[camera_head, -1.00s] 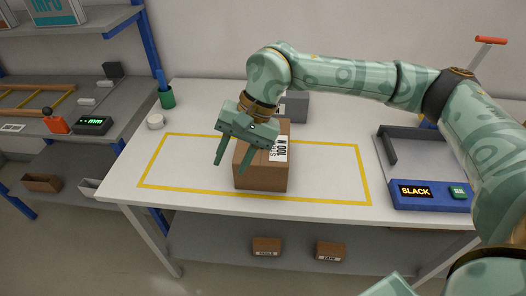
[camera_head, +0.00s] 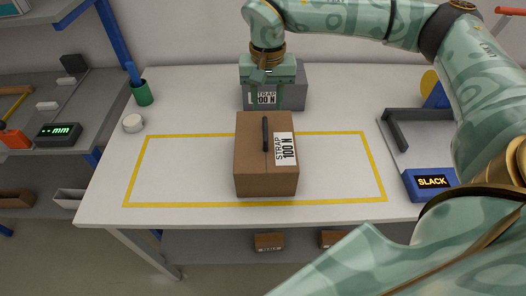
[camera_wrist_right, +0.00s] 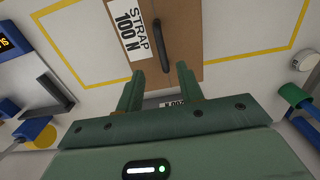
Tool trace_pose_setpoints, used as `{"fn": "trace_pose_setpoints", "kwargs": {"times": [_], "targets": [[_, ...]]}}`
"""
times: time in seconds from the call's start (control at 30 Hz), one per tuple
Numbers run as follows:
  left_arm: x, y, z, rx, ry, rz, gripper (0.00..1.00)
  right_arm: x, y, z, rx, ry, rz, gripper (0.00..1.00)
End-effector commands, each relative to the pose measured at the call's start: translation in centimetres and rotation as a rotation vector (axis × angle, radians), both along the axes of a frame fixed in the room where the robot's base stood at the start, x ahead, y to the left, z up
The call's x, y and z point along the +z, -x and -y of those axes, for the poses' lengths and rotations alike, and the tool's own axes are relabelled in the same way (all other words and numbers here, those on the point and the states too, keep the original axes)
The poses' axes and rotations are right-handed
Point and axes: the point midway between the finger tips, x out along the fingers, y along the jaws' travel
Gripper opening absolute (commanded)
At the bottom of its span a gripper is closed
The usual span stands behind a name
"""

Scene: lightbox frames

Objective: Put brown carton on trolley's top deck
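The brown carton (camera_head: 252,160) stands upright on the white table (camera_head: 330,110), inside a yellow-outlined rectangle. It has a dark handle on top and a "STRAP 100 N" label. My right gripper (camera_head: 264,108) is open and empty just beyond the carton's far edge, in front of a grey box. In the right wrist view the carton (camera_wrist_right: 190,28) is ahead of the gripper (camera_wrist_right: 159,70), and the near end of the handle (camera_wrist_right: 163,40) appears between the spread fingertips. I see no contact. My left gripper and the trolley are not in view.
The grey box (camera_head: 292,85) stands behind the carton. A tray-like device with a blue "SLACK" display (camera_head: 430,182) is at the right. A white roll (camera_head: 133,123) and green cup (camera_head: 142,94) are at the left. The outlined area beside the carton is clear.

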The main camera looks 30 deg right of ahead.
Motion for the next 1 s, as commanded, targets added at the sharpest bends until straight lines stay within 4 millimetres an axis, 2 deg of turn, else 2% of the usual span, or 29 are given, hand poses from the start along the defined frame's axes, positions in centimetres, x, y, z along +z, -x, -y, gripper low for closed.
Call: {"fn": "trace_pose_setpoints", "kwargs": {"times": [0.03,0.1,0.37,0.6,0.9,0.93,1.0], "targets": [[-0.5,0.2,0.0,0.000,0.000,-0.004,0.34,-1.5,0.0,0.0,0.001,-0.001,-0.003,0.37],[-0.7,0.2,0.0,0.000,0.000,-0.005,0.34,-2.8,0.0,0.0,0.000,0.000,-0.002,0.37],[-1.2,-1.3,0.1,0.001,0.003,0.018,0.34,-5.1,-0.1,-0.1,0.001,-0.001,0.001,0.37],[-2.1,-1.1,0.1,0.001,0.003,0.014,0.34,-9.0,-0.1,-0.3,0.000,-0.001,-0.002,0.37],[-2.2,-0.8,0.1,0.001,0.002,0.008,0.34,-9.5,-0.1,-0.3,0.001,-0.001,0.003,0.37],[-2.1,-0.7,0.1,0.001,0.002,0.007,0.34,-9.5,-0.1,-0.3,0.001,-0.001,0.003,0.32],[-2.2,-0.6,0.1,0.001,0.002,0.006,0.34,-9.5,-0.1,-0.3,0.001,-0.001,0.003,0.12]]}}
